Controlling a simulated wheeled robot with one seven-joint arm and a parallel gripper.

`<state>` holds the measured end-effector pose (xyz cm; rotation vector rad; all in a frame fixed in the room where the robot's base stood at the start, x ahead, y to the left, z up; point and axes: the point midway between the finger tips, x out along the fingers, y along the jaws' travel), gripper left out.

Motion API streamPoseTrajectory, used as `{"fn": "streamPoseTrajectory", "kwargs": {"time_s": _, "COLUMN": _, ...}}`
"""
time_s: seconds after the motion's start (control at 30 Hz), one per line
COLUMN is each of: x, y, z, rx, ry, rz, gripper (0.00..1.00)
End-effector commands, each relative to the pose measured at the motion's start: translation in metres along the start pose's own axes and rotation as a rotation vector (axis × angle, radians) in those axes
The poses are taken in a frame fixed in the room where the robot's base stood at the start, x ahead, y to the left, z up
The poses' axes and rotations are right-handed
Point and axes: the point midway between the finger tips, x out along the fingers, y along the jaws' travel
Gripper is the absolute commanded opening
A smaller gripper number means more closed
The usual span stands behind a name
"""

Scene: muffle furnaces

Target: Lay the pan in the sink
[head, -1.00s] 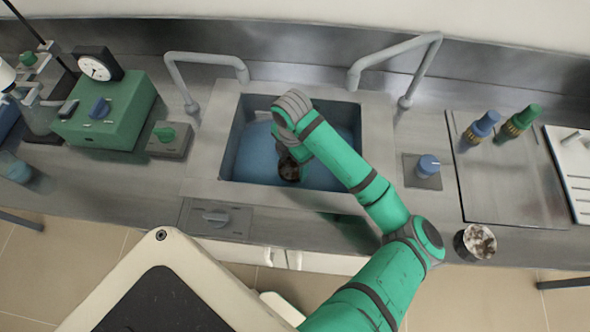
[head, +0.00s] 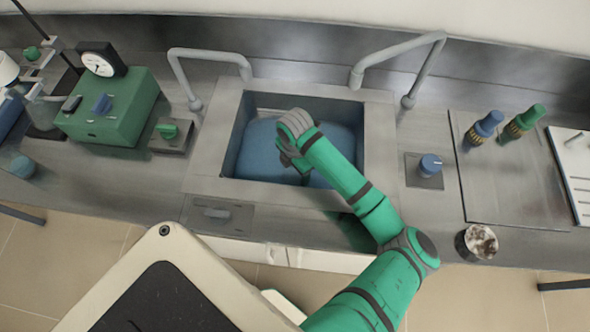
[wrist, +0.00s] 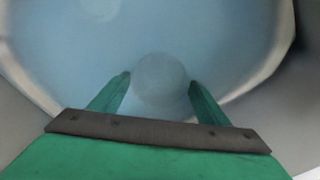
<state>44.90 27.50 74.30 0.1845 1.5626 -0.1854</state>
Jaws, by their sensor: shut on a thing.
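The sink (head: 236,118) is a steel-rimmed basin with a blue interior, in the middle of the counter in the head view. In the wrist view my gripper (wrist: 160,82) points at a blue surface with a curved pale edge. Its fingertips stand apart with a faint, pale round thing (wrist: 160,80) between them, and it is shut on this. I cannot tell whether this is the pan, or whether it touches the sink floor.
Two grey taps (head: 208,52) (head: 398,45) stand behind the sink. A green box with a dial (head: 108,108) is at left. A brown-and-white round container (head: 477,242) sits near the front edge.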

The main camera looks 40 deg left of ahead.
Motion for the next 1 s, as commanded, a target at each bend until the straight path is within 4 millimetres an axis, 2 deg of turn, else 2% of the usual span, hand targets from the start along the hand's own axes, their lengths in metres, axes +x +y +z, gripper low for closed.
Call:
{"fn": "streamPoseTrajectory", "kwargs": {"time_s": 0.03, "x": 0.001, "y": 0.0, "z": 0.0, "rx": 0.001, "ry": 0.0, "rz": 0.0, "gripper": 0.41}}
{"fn": "streamPoseTrajectory", "kwargs": {"time_s": 0.07, "x": 0.001, "y": 0.0, "z": 0.0, "rx": 0.0, "ry": 0.0, "rz": 0.0, "gripper": 0.77}}
{"fn": "streamPoseTrajectory", "kwargs": {"time_s": 0.1, "x": 0.001, "y": 0.0, "z": 0.0, "rx": 0.0, "ry": 0.0, "rz": 0.0, "gripper": 0.86}}
{"fn": "streamPoseTrajectory", "kwargs": {"time_s": 0.13, "x": 0.001, "y": 0.0, "z": 0.0, "rx": 0.0, "ry": 0.0, "rz": 0.0, "gripper": 0.88}}
{"fn": "streamPoseTrajectory", "kwargs": {"time_s": 0.43, "x": 0.0, "y": 0.0, "z": 0.0, "rx": 0.0, "ry": 0.0, "rz": 0.0, "gripper": 0.88}}
{"fn": "streamPoseTrajectory", "kwargs": {"time_s": 0.57, "x": -0.01, "y": 0.001, "z": -0.001, "rx": -0.004, "ry": 0.0, "rz": 0.002, "gripper": 0.88}}
{"fn": "streamPoseTrajectory", "kwargs": {"time_s": 1.0, "x": -0.092, "y": 0.0, "z": 0.001, "rx": -0.001, "ry": -0.002, "rz": 0.002, "gripper": 0.88}}
